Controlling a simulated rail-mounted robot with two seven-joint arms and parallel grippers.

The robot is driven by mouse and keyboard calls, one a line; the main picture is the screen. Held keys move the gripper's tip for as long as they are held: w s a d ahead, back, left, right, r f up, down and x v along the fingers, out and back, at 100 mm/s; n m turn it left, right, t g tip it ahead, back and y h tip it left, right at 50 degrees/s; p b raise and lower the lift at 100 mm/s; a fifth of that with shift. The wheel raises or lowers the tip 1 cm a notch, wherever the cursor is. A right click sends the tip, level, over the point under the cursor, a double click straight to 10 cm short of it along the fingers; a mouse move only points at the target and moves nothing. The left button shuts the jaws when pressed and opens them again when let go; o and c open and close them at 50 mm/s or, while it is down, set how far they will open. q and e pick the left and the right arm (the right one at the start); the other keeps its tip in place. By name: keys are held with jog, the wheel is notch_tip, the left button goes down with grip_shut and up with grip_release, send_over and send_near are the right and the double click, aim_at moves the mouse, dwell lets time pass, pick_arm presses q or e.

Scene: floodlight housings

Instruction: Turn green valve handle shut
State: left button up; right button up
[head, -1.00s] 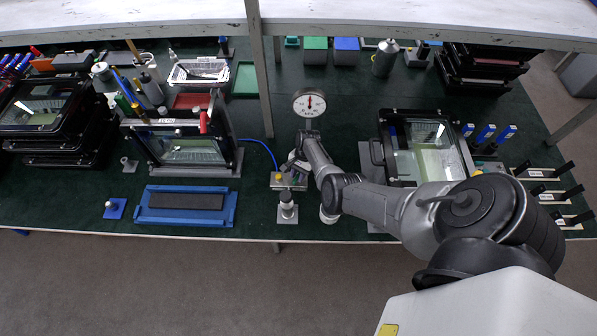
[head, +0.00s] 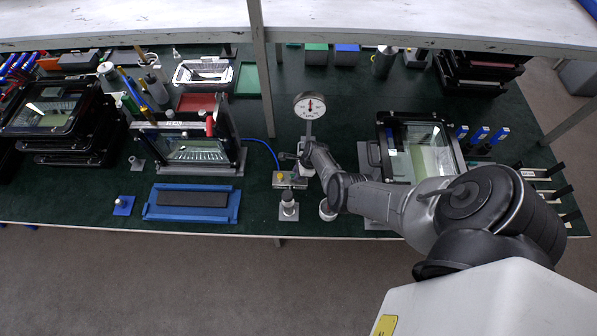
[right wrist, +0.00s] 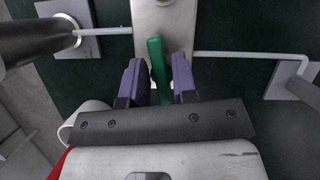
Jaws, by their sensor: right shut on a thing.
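The green valve handle (right wrist: 157,62) is a narrow green bar in the right wrist view. It stands between the two purple fingers of my right gripper (right wrist: 159,78), which is shut on it. The handle sits at a pale metal valve plate (right wrist: 165,18) with thin rods leading off left and right. In the head view my right gripper (head: 289,157) reaches over the valve block (head: 289,181), just below the pressure gauge (head: 309,106); the handle itself cannot be made out there. My left gripper is not in view.
A blue hose (head: 262,148) runs to the block from the left. A small cylindrical fitting (head: 288,207) stands in front of it. Floodlight housings stand left (head: 190,150) and right (head: 420,150). A shelf post (head: 262,80) rises behind.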

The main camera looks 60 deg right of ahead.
jog(key=shift+m+h+p, duration=0.3)
jog(key=shift+m, duration=0.5)
jog(key=o, duration=0.7)
